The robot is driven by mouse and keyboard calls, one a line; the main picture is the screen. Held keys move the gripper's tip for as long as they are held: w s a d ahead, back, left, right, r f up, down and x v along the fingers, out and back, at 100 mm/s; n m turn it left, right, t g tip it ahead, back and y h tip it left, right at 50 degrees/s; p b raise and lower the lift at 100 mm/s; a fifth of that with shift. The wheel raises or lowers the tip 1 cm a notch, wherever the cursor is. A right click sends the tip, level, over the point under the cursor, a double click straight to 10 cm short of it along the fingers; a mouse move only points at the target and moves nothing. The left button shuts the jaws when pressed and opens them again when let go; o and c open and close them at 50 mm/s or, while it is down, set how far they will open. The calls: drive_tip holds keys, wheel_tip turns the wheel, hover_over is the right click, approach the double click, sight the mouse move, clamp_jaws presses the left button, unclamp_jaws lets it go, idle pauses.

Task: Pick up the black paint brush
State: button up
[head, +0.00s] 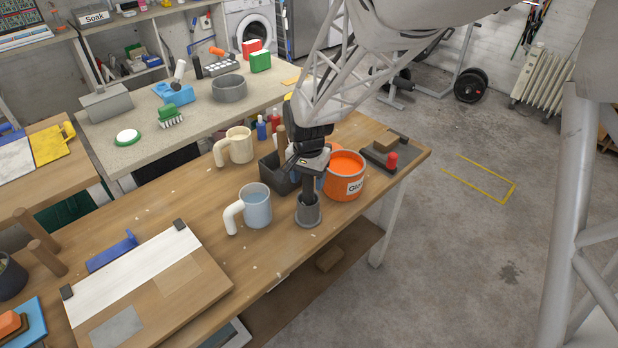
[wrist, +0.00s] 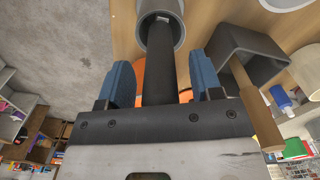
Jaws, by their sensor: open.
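The black paint brush (head: 309,187) stands upright in a small grey round holder (head: 309,213) near the front edge of the wooden workbench. Its dark handle shows; its lower end is hidden in the holder. In the wrist view the black handle (wrist: 160,65) runs from the grey holder (wrist: 178,38) back between my blue finger pads. My gripper (wrist: 162,82) is open, with one finger on each side of the handle and a visible gap at both sides. In the head view my gripper (head: 314,168) is directly above the holder, at the top of the handle.
An orange can (head: 345,178) stands close on the right, and a dark box (head: 272,174) with a wooden handle is behind left. A light blue mug (head: 256,207) is left of the holder, a cream mug (head: 238,146) farther back.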

drive_tip(key=shift+f, duration=0.1)
idle(0.5)
drive_tip(key=c, duration=1)
drive_tip(key=shift+r, duration=5)
